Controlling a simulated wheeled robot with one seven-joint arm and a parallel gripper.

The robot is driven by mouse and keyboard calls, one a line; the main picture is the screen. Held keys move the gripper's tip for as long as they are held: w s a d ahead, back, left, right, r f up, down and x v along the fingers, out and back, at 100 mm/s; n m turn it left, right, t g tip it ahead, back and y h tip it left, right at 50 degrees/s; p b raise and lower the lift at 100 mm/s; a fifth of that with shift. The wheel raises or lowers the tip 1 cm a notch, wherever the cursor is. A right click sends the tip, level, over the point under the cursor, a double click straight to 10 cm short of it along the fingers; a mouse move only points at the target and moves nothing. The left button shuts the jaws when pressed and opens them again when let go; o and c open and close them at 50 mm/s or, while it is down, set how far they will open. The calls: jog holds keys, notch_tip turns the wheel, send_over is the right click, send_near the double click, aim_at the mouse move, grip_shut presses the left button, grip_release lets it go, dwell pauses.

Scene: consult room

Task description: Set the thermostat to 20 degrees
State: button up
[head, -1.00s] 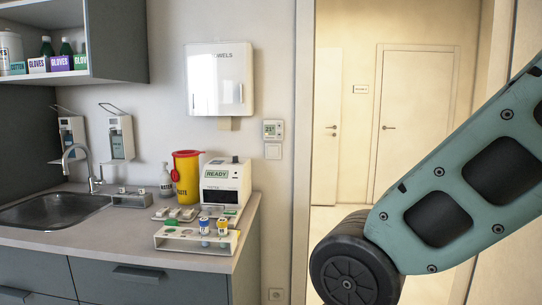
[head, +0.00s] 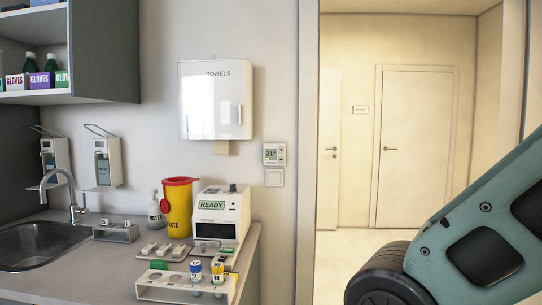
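The thermostat (head: 274,154) is a small white unit on the wall, right of the towel dispenser and left of the door frame. Its greenish display appears to read 21°, and small details beside the digits are too fine to read. Below it is a white light switch plate (head: 275,178). My arm crosses the lower right of the head view, well apart from the thermostat. My gripper is outside the picture.
A counter (head: 120,277) with a sink (head: 45,245) runs below the thermostat's left. On it stand a yellow waste bin (head: 178,208), a white device marked READY (head: 220,215) and a tube rack (head: 185,289). A towel dispenser (head: 215,100) hangs above. An open doorway lies right.

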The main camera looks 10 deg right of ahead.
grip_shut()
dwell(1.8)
